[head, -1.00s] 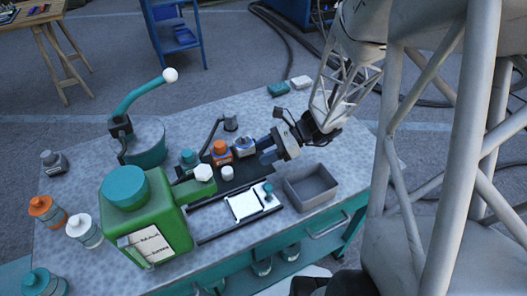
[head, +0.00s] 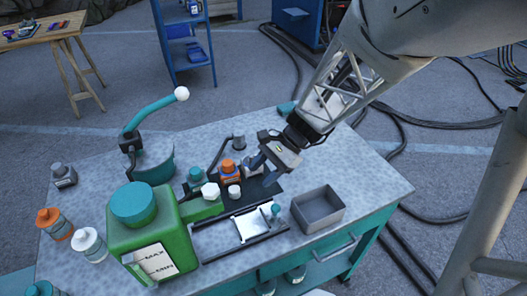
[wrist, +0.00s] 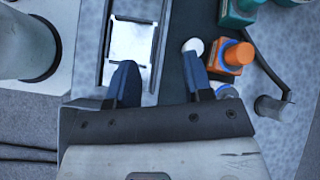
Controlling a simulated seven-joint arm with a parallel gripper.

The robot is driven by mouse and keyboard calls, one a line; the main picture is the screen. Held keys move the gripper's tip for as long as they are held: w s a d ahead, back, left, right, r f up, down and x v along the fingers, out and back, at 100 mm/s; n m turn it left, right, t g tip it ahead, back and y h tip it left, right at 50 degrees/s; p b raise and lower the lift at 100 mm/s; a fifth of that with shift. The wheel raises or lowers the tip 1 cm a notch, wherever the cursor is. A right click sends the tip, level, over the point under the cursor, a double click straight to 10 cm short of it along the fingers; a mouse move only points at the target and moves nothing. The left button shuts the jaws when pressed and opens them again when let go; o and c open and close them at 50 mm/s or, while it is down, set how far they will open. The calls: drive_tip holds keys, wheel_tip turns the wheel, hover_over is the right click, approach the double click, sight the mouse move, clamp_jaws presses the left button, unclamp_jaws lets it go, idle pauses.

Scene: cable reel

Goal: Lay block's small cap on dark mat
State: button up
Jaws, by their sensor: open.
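The dark mat (head: 262,195) lies mid-table; it also shows in the wrist view (wrist: 172,62). A small white round cap (head: 234,191) sits at the mat's edge, beside an orange-topped block (head: 231,172). In the wrist view the white cap (wrist: 193,46) touches or nearly touches the orange block (wrist: 236,56). I cannot tell whether this is the block's cap. My gripper (head: 262,171) is open and empty, above the mat. In the wrist view its fingers (wrist: 157,72) straddle a bare strip of mat, the right fingertip just short of the white cap.
A metal plate in a rail frame (head: 250,226) with a teal-knobbed post (head: 275,210) lies in front. A grey bin (head: 318,209) stands right; a green jug (head: 150,240) and teal bottle (head: 195,178) stand left. A silver-blue part (wrist: 228,91) and grey post (wrist: 271,108) are behind.

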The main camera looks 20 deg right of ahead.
drive_tip(key=s+a+r+n+t+h, duration=0.3)
drive_tip(key=s+r+n+h, duration=0.6)
drive_tip(key=r+n, duration=0.4)
drive_tip(key=shift+s+r+n+h, duration=0.3)
drive_tip(key=shift+r+h, duration=0.1)
drive_tip(key=shift+r, duration=0.35)
